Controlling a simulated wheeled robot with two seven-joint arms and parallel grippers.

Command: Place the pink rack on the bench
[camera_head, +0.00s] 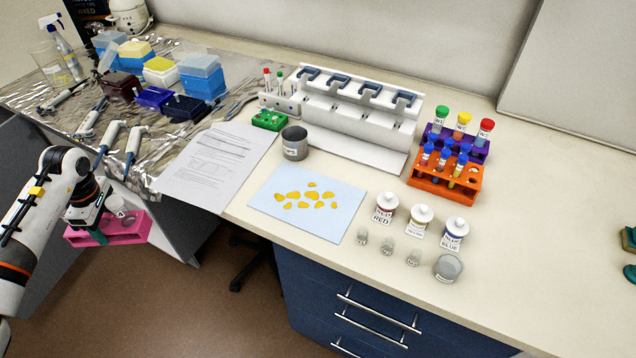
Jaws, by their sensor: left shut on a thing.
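The pink rack (128,231) is at the left, off the front edge of the bench and over the floor. My left gripper (100,230) is shut on the pink rack near its left end. A round whitish thing shows at the top of the rack; I cannot tell what it is. The bench (330,255) has a pale top and runs from the upper left to the right. My right gripper is not in view.
Printed paper (215,160), a blue mat (345,215) with yellow pieces, a metal cup (294,143), bottles (386,208) and an orange rack (436,195) stand on the bench. Foil with pipettes and tip boxes (203,78) covers the left.

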